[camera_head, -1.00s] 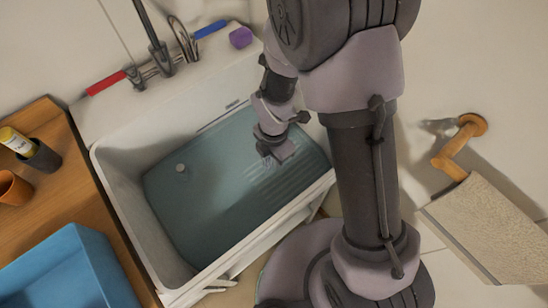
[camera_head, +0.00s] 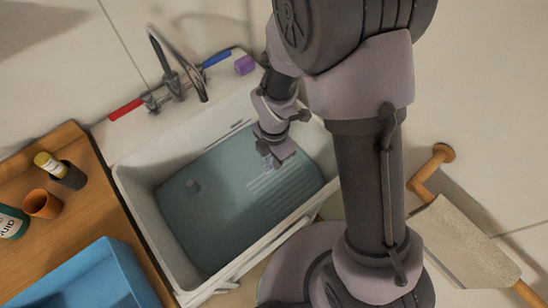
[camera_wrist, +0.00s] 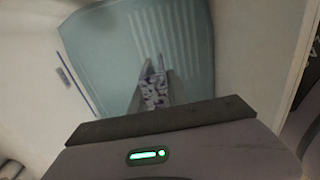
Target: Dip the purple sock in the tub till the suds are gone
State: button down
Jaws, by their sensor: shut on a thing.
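The white tub (camera_head: 142,205) holds blue-green water (camera_head: 225,205) with a ribbed slope on its right side. My gripper (camera_head: 271,161) points down over the far right part of the tub, at or close to the water. In the wrist view, my gripper (camera_wrist: 154,75) is shut on a small purple and white mottled cloth, the sock (camera_wrist: 155,95). The white patches look like suds, but the picture is too small to be sure. My gripper hides most of the sock in the head view, and I cannot tell how deep it sits.
A wooden counter (camera_head: 75,215) at left holds a blue bin (camera_head: 85,280), an orange cup (camera_head: 42,204) and bottles. A towel (camera_head: 460,245) hangs at right.

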notch_tip(320, 180, up, 10)
jog(key=p, duration=0.8)
jog(key=shift+r, duration=0.15)
dwell(0.8)
